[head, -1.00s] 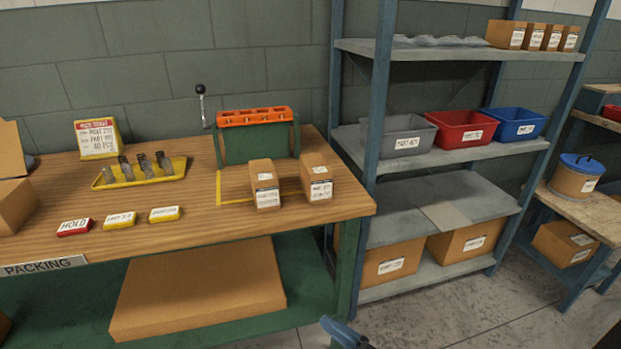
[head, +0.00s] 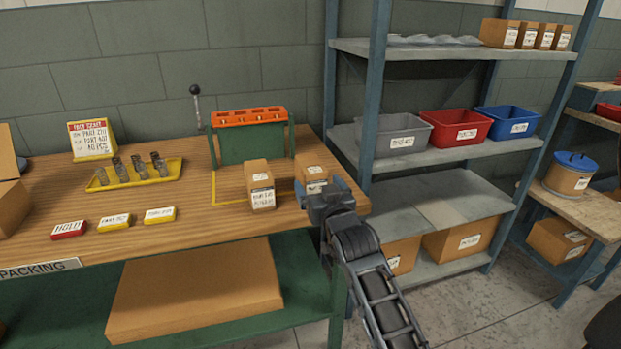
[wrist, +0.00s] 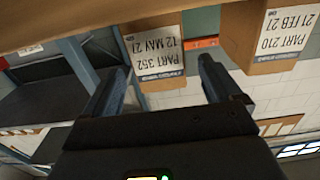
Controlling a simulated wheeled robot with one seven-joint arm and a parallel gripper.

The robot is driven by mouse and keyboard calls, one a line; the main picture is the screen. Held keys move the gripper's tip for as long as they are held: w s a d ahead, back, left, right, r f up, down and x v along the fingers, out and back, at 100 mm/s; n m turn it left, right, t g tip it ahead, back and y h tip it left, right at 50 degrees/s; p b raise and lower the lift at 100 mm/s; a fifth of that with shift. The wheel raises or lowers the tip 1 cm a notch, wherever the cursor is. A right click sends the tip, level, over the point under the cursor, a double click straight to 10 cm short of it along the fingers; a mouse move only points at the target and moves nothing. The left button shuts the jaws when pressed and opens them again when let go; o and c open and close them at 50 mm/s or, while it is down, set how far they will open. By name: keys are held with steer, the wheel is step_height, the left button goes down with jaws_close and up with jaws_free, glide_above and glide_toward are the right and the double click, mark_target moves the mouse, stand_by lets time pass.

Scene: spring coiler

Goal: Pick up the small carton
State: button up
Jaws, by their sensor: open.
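Two small brown cartons stand upright on the wooden bench. The right carton (head: 311,173) is partly hidden behind my gripper (head: 321,189), which is open in front of it at the bench's right end. In the wrist view, upside down, this carton (wrist: 150,57) has a label reading PART 352, 12 MAY 27. It lies ahead of the open, empty fingers (wrist: 161,70), with no grasp visible. The left carton (head: 259,182) stands beside it, a gap apart; in the wrist view this carton (wrist: 262,40) reads PART 210, 21 FEB 27.
An orange-topped green fixture (head: 250,135) with a lever stands behind the cartons. A yellow tray (head: 130,182) of springs and several label blocks lie to the left. A metal shelf (head: 440,155) with bins stands close on the right.

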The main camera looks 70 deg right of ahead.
steer(key=x, duration=0.6)
steer(key=shift+p, duration=0.35)
steer(key=shift+r, duration=0.1)
steer(key=c, duration=1.5)
